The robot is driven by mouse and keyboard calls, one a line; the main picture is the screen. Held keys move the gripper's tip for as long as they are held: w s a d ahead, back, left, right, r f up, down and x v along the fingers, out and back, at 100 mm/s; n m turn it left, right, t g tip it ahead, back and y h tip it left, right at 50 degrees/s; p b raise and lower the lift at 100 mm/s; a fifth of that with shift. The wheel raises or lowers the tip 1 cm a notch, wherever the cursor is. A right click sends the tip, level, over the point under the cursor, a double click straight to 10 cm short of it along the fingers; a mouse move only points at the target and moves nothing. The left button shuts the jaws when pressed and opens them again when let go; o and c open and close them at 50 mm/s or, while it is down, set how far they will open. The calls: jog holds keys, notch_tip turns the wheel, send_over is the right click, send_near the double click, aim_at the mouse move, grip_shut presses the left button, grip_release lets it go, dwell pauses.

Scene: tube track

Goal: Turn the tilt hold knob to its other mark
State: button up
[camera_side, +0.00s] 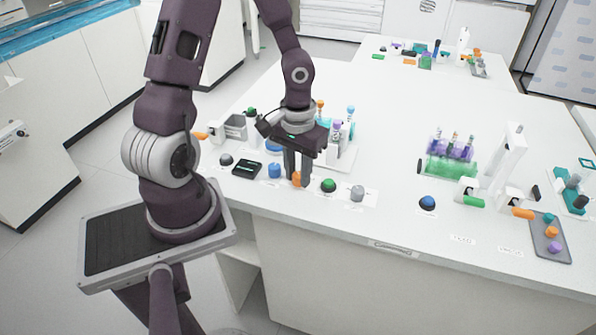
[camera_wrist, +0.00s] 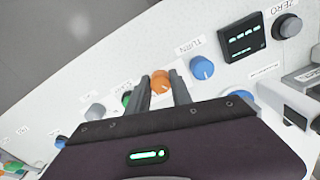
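An orange knob (camera_side: 297,180) stands near the front edge of the white bench, in a row of controls. It also shows in the wrist view (camera_wrist: 160,80), between the two fingertips. My gripper (camera_side: 298,170) points down over it, one finger on each side. The fingers are close to the knob's sides. I cannot tell whether they press on it or stand just clear. The label by the orange knob is too small to read, so I cannot confirm that it is the tilt hold knob. Its pointer and marks cannot be made out.
A blue knob (camera_side: 274,170) and a black display box (camera_side: 247,169) stand left of the orange knob. A green knob (camera_side: 328,185) and a grey knob (camera_side: 357,193) stand to its right. Tube racks (camera_side: 447,160) stand farther right. The bench between is clear.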

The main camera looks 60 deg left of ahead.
jog(key=shift+m, duration=0.3)
grip_shut()
jog(key=m, duration=0.6)
jog(key=shift+a+m, duration=0.1)
jog(key=shift+m, duration=0.2)
jog(key=m, duration=0.6)
jog(key=shift+a+m, duration=0.1)
jog(key=shift+m, duration=0.2)
jog(key=o, duration=1)
grip_release()
